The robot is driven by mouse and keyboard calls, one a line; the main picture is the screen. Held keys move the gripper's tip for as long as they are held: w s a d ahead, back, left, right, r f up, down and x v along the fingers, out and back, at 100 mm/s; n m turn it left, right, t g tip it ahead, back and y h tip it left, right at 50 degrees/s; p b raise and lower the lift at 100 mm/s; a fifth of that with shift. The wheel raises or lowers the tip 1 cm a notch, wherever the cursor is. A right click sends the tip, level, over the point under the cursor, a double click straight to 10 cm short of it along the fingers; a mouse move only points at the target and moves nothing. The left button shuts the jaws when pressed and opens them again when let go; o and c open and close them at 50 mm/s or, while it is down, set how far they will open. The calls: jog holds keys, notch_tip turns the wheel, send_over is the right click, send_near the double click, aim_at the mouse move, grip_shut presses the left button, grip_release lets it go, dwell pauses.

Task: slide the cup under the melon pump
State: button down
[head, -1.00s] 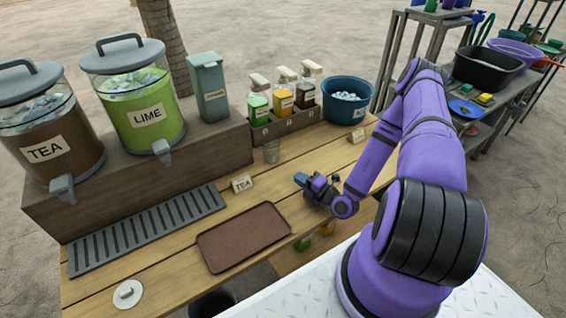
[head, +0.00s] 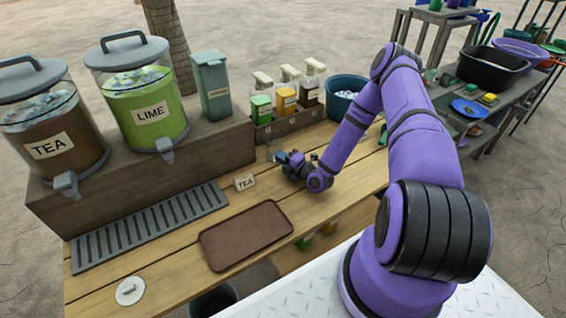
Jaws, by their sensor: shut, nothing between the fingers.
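A clear cup (head: 272,149) stands upright on the wooden counter in front of the pump bottle rack, partly hidden by my gripper. Three pump bottles with pale tops stand in the rack: a green one (head: 261,108), a yellow one (head: 285,101) and a dark brown one (head: 308,94). Their labels are too small to read, so I cannot tell which is melon. My gripper (head: 281,157) is shut and empty, low over the counter at the cup's near right side. I cannot tell whether it touches the cup.
The TEA (head: 54,140) and LIME (head: 146,110) dispensers stand on a raised wooden ledge at left. A TEA card (head: 244,181) stands left of my gripper. A brown tray (head: 246,236) and a slotted drip grate (head: 150,228) lie nearer. A blue ice tub (head: 342,86) is behind my arm.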

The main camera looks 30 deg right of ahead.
aim_at(280, 145)
dwell(0.3)
jog(key=w+d, duration=0.1)
jog(key=w, duration=0.1)
jog(key=w+d, duration=0.1)
jog(key=w, duration=0.1)
jog(key=w+d, duration=0.1)
jog(key=w, duration=0.1)
dwell(0.4)
